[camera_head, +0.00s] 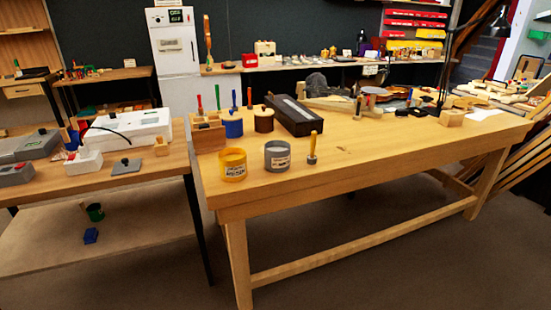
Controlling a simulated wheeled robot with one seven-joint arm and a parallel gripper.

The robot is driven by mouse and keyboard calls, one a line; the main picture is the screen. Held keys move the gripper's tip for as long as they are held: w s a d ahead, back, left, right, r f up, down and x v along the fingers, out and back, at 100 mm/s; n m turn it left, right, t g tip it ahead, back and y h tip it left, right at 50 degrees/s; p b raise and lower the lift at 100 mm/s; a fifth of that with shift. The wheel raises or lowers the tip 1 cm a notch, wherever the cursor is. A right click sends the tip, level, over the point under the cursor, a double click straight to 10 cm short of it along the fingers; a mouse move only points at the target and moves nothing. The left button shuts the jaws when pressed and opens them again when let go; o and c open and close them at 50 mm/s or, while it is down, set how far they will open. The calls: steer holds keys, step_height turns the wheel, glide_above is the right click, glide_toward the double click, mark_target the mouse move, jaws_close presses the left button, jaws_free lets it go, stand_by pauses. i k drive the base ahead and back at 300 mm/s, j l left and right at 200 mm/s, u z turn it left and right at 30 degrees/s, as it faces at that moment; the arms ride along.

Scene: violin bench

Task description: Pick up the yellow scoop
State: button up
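No clear scoop shape shows, and I cannot tell which yellow thing is the scoop. A small tool with a yellow handle (313,143) stands upright near the front edge of the wooden workbench (380,160). Left of it, a round yellow tub (232,166) with a label stands near the front left corner, and a grey tub (278,157) stands between the two. The tubs and the tool stand apart. My gripper is not in view.
A wooden block (208,135) with upright tools, a blue pot (233,125), a brown pot (263,120) and a long black case (293,116) stand behind the tubs. The bench's front right is clear. A lower side table (130,185) is at left.

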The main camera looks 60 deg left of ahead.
mark_target(311, 160)
steer(key=u, duration=2.4)
